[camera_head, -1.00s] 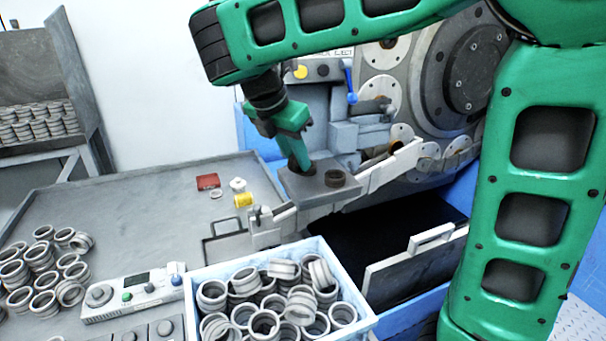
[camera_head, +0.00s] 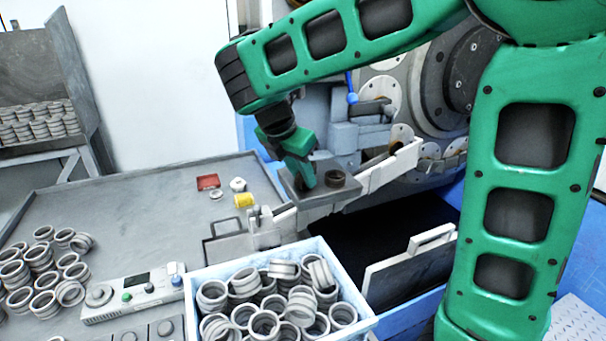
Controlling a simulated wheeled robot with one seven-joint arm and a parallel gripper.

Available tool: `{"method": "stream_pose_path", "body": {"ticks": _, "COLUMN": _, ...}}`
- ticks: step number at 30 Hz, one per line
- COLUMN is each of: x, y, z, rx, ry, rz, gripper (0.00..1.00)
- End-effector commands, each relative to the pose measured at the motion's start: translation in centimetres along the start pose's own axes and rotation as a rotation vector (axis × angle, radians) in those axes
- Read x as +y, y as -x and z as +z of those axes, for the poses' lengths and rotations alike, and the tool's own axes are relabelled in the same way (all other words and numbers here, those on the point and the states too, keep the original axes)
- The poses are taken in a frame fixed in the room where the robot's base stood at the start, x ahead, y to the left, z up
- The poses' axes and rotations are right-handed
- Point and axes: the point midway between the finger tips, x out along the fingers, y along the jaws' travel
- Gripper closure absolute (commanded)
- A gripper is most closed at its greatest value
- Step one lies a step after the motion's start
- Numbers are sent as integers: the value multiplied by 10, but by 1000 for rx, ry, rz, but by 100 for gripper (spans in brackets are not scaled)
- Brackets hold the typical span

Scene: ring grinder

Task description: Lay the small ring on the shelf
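My gripper (camera_head: 306,183) points down with its fingertips at the left part of a small grey plate, which looks like the shelf (camera_head: 336,197), in front of the grinder. A small dark brown ring (camera_head: 335,178) lies flat on this plate, just right of the fingers and apart from them. The fingers look close together from this side. They hide what is between or behind them, so I cannot tell whether they hold a ring.
A blue-white crate (camera_head: 346,285) full of grey rings stands in front. A white chute (camera_head: 388,171) runs beside the plate. The grey table (camera_head: 130,210) carries a control box (camera_head: 133,293), a yellow piece (camera_head: 244,200) and loose rings. Its middle is clear.

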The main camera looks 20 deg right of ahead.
Motion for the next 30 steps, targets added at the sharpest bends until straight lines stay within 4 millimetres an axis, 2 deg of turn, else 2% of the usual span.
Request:
{"method": "stream_pose_path", "body": {"ticks": 1, "x": 0, "y": 0, "z": 0, "rx": 0, "ry": 0, "rz": 0, "gripper": 67}}
{"method": "stream_pose_path", "body": {"ticks": 2, "x": 0, "y": 0, "z": 0, "rx": 0, "ry": 0, "rz": 0, "gripper": 63}}
{"method": "stream_pose_path", "body": {"ticks": 14, "x": 0, "y": 6, "z": 1, "rx": -1, "ry": 0, "rz": 1, "gripper": 63}}
{"method": "stream_pose_path", "body": {"ticks": 17, "x": 1, "y": 19, "z": 1, "rx": -1, "ry": 0, "rz": 3, "gripper": 63}}
{"method": "stream_pose_path", "body": {"ticks": 24, "x": 1, "y": 67, "z": 1, "rx": 0, "ry": -1, "rz": 4, "gripper": 63}}
{"method": "stream_pose_path", "body": {"ticks": 30, "x": 1, "y": 101, "z": 0, "rx": 1, "ry": 0, "rz": 3, "gripper": 63}}
